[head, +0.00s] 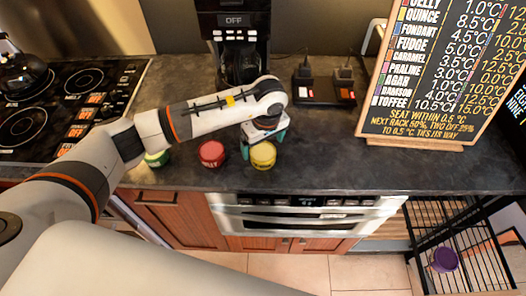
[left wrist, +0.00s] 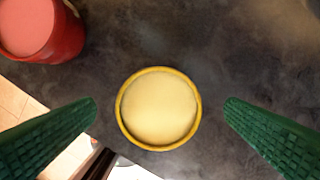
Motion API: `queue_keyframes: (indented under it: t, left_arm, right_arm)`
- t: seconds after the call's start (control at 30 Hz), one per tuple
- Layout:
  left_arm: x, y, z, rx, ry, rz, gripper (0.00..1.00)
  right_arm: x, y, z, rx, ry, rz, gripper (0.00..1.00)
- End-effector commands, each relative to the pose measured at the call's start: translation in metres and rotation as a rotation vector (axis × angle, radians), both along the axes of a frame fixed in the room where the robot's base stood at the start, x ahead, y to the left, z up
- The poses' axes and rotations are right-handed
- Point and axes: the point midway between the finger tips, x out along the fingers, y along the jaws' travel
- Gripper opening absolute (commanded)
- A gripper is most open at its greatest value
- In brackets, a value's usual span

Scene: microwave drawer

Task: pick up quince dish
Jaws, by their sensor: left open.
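A round yellow dish (head: 263,156) with a pale yellow top stands on the dark counter near its front edge; I cannot read a label on it. It also shows in the left wrist view (left wrist: 159,108), in the middle between the fingertips. My left gripper (head: 264,138) is open above the dish, with its green fingers apart on either side. Neither finger appears to touch it. My right gripper is not in view.
A red dish (head: 211,154) stands just left of the yellow one, and a green dish (head: 157,158) farther left. A coffee machine (head: 234,40) stands behind. A menu board (head: 440,75) stands right. A purple dish (head: 444,259) sits in a black wire rack (head: 476,262).

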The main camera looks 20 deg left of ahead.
Motion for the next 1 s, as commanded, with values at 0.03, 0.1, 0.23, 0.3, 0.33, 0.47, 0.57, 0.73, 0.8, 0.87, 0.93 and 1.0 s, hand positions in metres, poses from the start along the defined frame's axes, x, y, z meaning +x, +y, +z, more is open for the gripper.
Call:
queue_keyframes:
  t: [0.03,0.1,0.23,0.3,0.33,0.47,0.57,0.73,0.8,0.87,0.93,1.0]
  left_arm:
    - [-0.003,-0.001,-0.003,-0.001,0.008,0.000,0.93]
    - [-0.005,-0.003,-0.014,-0.001,0.008,0.001,0.93]
    - [-0.003,-0.001,-0.033,0.000,0.005,0.001,0.93]
    - [-0.002,0.000,-0.038,-0.002,0.003,0.001,0.93]
    - [-0.002,0.000,-0.039,-0.001,0.002,0.001,0.93]
    - [-0.001,0.000,-0.040,-0.002,0.001,0.000,0.93]
    - [-0.001,0.000,-0.040,-0.002,0.001,0.000,0.88]
    - [-0.001,0.000,-0.040,-0.002,0.001,0.000,0.60]
    - [-0.001,0.000,-0.040,-0.002,0.001,0.000,0.49]
    - [-0.001,0.000,-0.040,-0.002,0.001,0.000,0.39]
    - [-0.001,0.000,-0.039,-0.001,0.000,0.000,0.37]
    - [-0.001,0.000,-0.039,-0.001,0.000,0.000,0.37]
  right_arm:
    - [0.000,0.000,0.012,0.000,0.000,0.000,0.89]
    - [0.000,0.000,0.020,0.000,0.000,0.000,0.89]
    - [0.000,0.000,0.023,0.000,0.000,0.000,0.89]
    - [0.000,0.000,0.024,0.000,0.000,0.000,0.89]
    - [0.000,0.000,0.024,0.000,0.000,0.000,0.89]
    - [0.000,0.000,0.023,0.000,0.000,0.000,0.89]
    - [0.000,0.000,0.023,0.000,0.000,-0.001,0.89]
    - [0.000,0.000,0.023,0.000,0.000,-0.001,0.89]
    - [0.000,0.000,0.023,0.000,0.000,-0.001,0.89]
    - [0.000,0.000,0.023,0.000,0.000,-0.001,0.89]
    - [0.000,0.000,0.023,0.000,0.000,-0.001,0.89]
    - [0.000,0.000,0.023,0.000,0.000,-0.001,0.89]
